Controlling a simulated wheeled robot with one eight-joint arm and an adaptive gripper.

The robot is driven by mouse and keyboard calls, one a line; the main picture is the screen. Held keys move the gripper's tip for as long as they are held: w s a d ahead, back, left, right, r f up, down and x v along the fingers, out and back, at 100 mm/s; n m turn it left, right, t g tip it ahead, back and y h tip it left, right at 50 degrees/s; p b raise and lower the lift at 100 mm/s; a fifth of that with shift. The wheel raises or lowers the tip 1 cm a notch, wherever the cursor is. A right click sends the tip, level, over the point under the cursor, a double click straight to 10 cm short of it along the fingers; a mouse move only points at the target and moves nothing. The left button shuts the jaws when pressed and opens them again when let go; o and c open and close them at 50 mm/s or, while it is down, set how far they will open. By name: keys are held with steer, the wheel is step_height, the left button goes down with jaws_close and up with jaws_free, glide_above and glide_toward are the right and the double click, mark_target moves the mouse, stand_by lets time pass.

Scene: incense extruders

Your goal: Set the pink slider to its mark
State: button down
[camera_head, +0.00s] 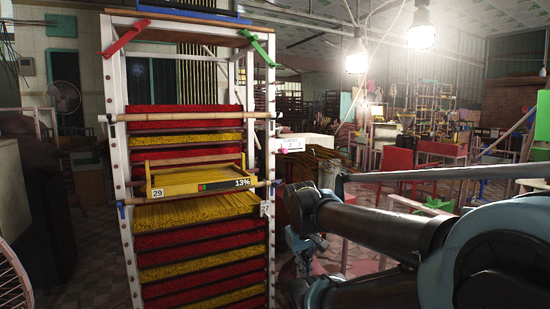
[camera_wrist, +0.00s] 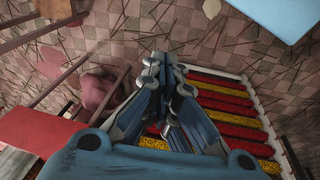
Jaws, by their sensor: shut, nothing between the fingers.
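A small pink piece (camera_head: 282,152) shows at the lower left of a small white panel (camera_head: 291,145), just right of the rack's right post in the head view. It looks like the pink slider, but it is too small to be sure, and I cannot make out its mark. My gripper (camera_wrist: 165,64) is shut and empty in the wrist view, with the floor and the rack's coloured layers below it. In the head view my gripper (camera_head: 304,243) hangs low to the right of the rack, below the pink piece and apart from it.
A white-framed rack (camera_head: 118,170) holds red and yellow incense layers. A yellow tray (camera_head: 170,189) with a 13% display (camera_head: 243,183) sits at its middle. Wooden bars cross the front. Red tables and a red chair (camera_head: 397,160) stand at right. Tiled floor lies beside the rack.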

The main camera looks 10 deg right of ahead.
steer(key=w+d+r+n+h, duration=0.3)
steer(key=w+r+n+h, duration=0.1)
steer(key=w+r+n, duration=0.4)
steer(key=n+t+h, duration=0.5)
steer(key=n+h, duration=0.5)
steer(key=n, duration=0.2)
glide_toward(284, 151)
steer(key=f+x, duration=0.1)
steer(key=x, duration=0.5)
steer(key=shift+w+d+f, duration=0.15)
steer(key=shift+w+f, duration=0.1)
steer(key=shift+w, duration=0.1)
steer(key=shift+y, duration=0.3)
